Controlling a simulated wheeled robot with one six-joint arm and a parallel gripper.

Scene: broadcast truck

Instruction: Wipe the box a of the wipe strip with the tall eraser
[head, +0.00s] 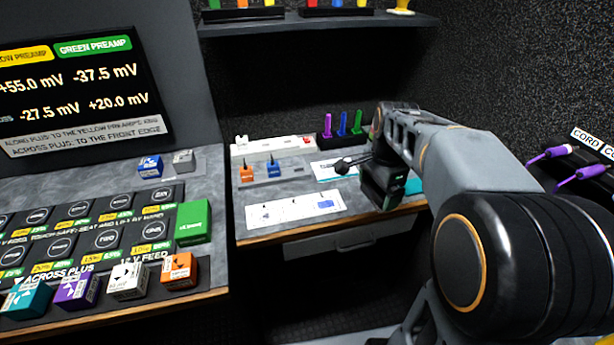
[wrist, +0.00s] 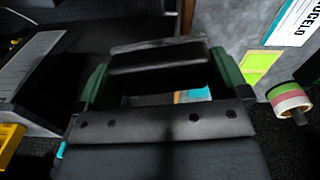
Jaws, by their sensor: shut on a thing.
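My gripper (head: 384,190) is over the right part of the back bench in the head view, pointing down. In the wrist view my gripper (wrist: 160,75) is shut on a dark block (wrist: 155,58), which seems to be the tall eraser. Its lower end is hidden in the head view. A white printed strip (head: 275,212), likely the wipe strip, lies flat near the bench's front edge, left of my gripper and apart from it. It bears small dark marks and a blue patch. Its box letters are too small to read, so I cannot tell box a.
A white card with teal print (head: 325,170) lies behind the strip. Orange (head: 246,173) and blue (head: 273,168) small blocks stand further left. Purple, blue and green upright pieces (head: 342,123) stand at the back. A shelf (head: 320,22) hangs above. A drawer (head: 340,242) is below.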

